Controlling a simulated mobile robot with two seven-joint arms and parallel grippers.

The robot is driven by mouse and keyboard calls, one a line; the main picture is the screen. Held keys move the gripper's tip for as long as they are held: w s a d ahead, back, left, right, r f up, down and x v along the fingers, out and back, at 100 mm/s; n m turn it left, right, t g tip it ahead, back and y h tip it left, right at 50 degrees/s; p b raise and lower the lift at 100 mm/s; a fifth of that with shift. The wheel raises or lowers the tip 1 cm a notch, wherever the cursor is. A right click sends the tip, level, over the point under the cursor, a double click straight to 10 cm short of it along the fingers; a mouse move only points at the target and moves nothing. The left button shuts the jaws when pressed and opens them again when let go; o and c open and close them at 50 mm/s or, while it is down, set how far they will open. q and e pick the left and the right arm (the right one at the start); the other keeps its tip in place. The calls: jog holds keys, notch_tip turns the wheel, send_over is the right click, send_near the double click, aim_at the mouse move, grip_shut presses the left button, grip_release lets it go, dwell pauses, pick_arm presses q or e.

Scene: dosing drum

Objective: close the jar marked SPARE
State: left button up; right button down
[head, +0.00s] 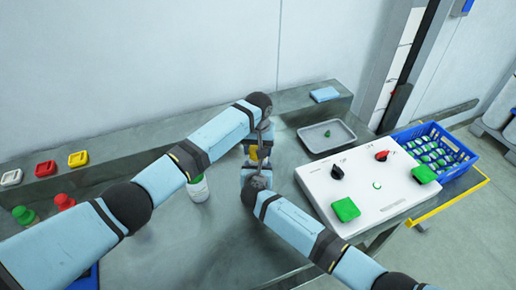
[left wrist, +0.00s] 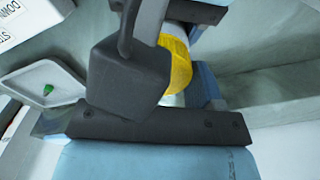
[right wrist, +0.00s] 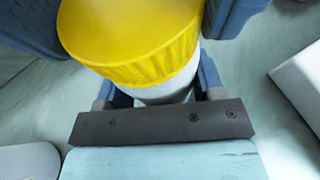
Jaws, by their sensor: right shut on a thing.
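A jar with a yellow lid (head: 253,154) is between my two grippers, largely hidden by them in the head view. In the right wrist view its yellow lid (right wrist: 130,40) sits on a pale jar body (right wrist: 165,93). My right gripper (head: 248,167) is shut on this jar below the lid. My left gripper (head: 257,140) is close to the lid from the far side. In the left wrist view a dark block covers part of the lid (left wrist: 177,65), so its jaws are unclear. No SPARE marking is legible.
A white bottle (head: 198,188) stands left of the grippers. A white panel (head: 345,215) with knobs and green pads is at right, beside a blue crate (head: 467,158) of jars. A grey tray (head: 310,138) holds a small green thing. Green-capped (head: 24,214) and red-capped (head: 64,202) bottles stand left.

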pick_arm(q)
jog(key=o, duration=0.5)
jog(key=shift+c, duration=0.2)
jog(key=shift+r, duration=2.25)
jog(key=shift+c, duration=0.4)
jog(key=shift+w+r+n, duration=0.1)
jog(key=shift+r+n, duration=0.7)
jog(key=shift+n, duration=0.4)
jog(key=r+n, duration=0.2)
jog(key=n, duration=0.1)
